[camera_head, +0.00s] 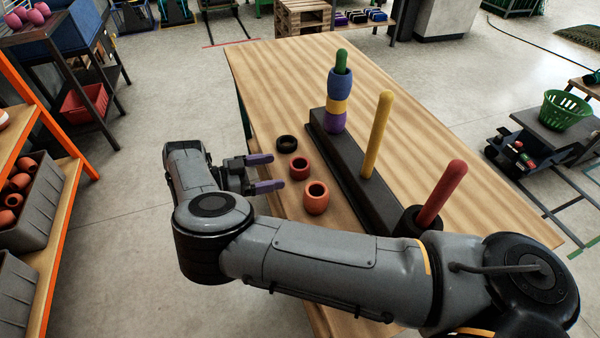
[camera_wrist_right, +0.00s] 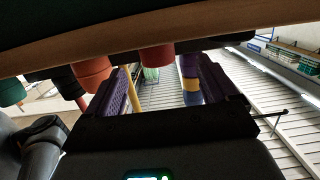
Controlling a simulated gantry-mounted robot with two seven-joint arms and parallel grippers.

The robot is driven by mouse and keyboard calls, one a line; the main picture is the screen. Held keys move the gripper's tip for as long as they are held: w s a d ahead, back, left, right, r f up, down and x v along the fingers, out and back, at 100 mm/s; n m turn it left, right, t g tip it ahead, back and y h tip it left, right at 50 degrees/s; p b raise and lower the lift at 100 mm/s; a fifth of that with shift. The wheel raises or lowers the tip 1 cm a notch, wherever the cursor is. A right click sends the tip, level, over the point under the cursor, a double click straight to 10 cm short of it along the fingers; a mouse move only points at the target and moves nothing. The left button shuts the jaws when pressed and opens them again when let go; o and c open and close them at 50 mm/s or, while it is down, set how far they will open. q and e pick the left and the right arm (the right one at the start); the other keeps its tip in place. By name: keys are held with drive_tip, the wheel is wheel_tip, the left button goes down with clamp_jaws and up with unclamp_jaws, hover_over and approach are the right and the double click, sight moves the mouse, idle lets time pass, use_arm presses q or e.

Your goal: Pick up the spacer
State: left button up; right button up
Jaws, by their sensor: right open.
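Three loose spacers lie in a row on the wooden table: a black one (camera_head: 286,144), a red one (camera_head: 299,168) and an orange one (camera_head: 315,198). My right gripper (camera_head: 263,173) is open and empty, its two purple fingers pointing toward the red spacer at the table's left edge, apart from it. In the right wrist view, which looks upside down, the red spacer (camera_wrist_right: 157,55) shows between the open fingers (camera_wrist_right: 160,92), with the orange spacer (camera_wrist_right: 92,72) toward the left finger. My left gripper is in neither view.
A black base (camera_head: 352,182) carries three pegs. The green peg (camera_head: 342,60) holds blue, yellow and purple spacers; the yellow peg (camera_head: 378,130) is bare; the red peg (camera_head: 442,194) has a black spacer (camera_head: 411,224) at its foot.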

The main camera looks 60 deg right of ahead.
sight(291, 168)
drive_tip(key=x, duration=0.1)
drive_tip(key=p+x, duration=0.1)
drive_tip(key=shift+s+d+r, duration=0.1)
drive_tip(key=shift+s+d, duration=0.05)
drive_tip(key=shift+s, duration=0.15)
drive_tip(key=shift+p+x, duration=0.8)
drive_tip(key=shift+x, duration=0.5)
drive_tip(key=shift+s+d+p, duration=0.35)
drive_tip(key=shift+s+p, duration=0.05)
drive_tip(key=x, duration=0.2)
drive_tip(key=shift+s+d+f, duration=0.15)
drive_tip(key=shift+s+f, duration=0.1)
drive_tip(key=shift+s, duration=0.05)
drive_tip(key=shift+s+d, duration=0.45)
drive_tip(key=shift+d, duration=0.1)
drive_tip(key=shift+c, duration=0.3)
drive_tip(key=c, duration=1)
